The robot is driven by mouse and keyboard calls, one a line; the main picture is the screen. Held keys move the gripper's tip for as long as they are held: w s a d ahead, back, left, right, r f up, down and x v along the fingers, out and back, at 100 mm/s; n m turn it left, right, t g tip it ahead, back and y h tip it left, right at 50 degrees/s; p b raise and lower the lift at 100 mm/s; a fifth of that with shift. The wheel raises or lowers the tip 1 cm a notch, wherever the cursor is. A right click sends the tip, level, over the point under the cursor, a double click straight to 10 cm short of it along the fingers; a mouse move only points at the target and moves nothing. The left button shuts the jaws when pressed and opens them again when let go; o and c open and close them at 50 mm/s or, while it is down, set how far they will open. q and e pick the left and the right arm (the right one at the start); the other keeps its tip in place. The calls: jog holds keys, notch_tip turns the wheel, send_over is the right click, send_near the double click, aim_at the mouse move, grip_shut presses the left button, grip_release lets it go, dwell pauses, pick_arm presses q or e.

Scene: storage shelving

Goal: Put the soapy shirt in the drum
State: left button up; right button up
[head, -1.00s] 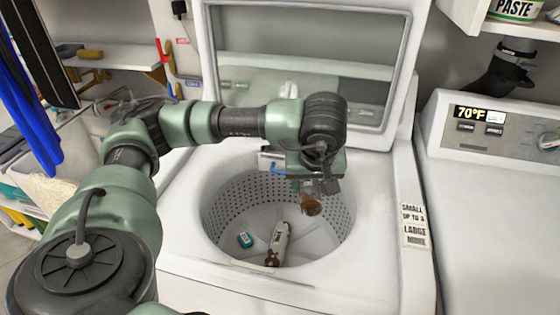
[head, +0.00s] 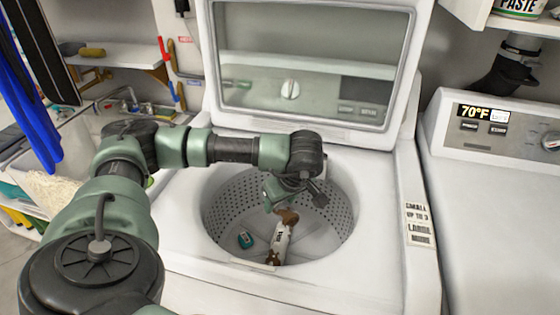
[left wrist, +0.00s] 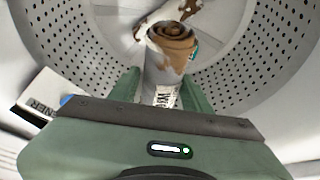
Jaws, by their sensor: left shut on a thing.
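The drum (head: 335,195) is the round perforated tub of the open top-loading washer. My left gripper (head: 279,199) is down inside its mouth. It is shut on a brown and white roll (head: 289,215), seemingly the soapy shirt. In the left wrist view the roll's spiral brown end with white patches (left wrist: 172,40) stands out between the fingers (left wrist: 165,90), and a printed label shows on its side. A pale roll with lettering and brown parts (head: 281,240) lies on the drum floor. I cannot tell whether the held roll touches it. My right gripper is not in view.
A teal item (head: 245,240) lies on the drum floor. The raised lid (head: 310,60) stands behind. A white lettered piece (left wrist: 50,95) sits at the drum's edge. A second machine (head: 490,190) stands at right, and a sink (head: 130,105) at left.

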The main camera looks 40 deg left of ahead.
aim_at(290, 222)
pick_arm(q)
notch_tip(290, 222, down, 14)
jog(key=shift+f+p, duration=0.25)
jog(key=shift+p, duration=0.05)
jog(key=shift+f+b, duration=0.35)
jog(key=o, duration=1.5)
jog(key=shift+r, duration=0.1)
jog(key=shift+r, duration=0.1)
jog(key=shift+r+p, duration=0.3)
jog(key=shift+p, duration=0.15)
jog(key=b+v, duration=0.1)
jog(key=v, duration=1)
jog(key=shift+d+r, duration=0.15)
jog(key=shift+r, duration=0.25)
